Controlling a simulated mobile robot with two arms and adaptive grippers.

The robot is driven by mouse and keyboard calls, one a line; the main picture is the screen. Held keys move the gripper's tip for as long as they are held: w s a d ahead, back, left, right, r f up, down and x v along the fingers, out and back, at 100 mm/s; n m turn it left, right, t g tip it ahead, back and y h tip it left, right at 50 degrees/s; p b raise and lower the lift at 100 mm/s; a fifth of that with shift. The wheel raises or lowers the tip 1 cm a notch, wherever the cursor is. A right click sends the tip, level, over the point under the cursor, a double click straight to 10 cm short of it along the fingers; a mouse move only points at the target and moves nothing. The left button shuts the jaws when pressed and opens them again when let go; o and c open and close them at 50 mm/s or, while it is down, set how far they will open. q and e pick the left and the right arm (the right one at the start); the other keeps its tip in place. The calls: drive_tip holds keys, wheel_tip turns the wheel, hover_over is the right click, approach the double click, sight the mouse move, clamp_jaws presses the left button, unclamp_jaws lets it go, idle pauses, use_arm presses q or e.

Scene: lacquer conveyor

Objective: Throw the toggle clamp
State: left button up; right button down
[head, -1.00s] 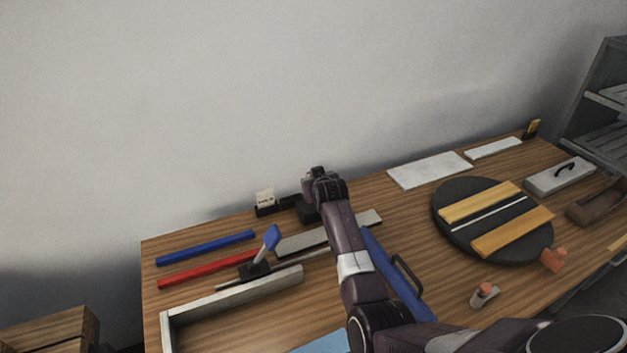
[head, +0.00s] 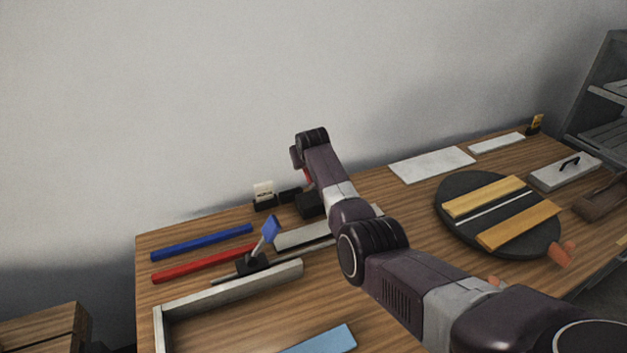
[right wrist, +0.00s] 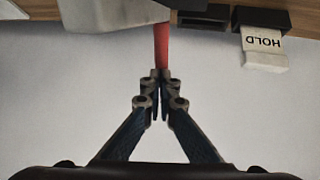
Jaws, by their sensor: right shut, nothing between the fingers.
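A red handle (head: 307,176) stands up at the back of the bench, partly hidden by my right arm, by a black block (head: 311,204). In the right wrist view the red handle (right wrist: 161,45) runs to the fingertips of my right gripper (right wrist: 161,78). The gripper is shut with nothing between its fingers; whether it touches the handle I cannot tell. In the head view my arm hides it. A grey lever with a blue tip (head: 271,229) rises tilted from a black base (head: 253,263). I cannot tell which of these is the toggle clamp. My left gripper is out of view.
A white HOLD card (right wrist: 264,42) stands beside the handle. A blue bar (head: 202,242), a red bar (head: 205,262) and a grey rail (head: 230,289) lie at left. A black disc (head: 458,236) with yellow strips lies at right. The wall is close behind.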

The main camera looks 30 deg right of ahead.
drive_tip(key=shift+w+f+b, duration=0.1)
drive_tip(key=shift+w+b, duration=0.1)
drive_tip(key=shift+b, duration=0.1)
idle(0.4)
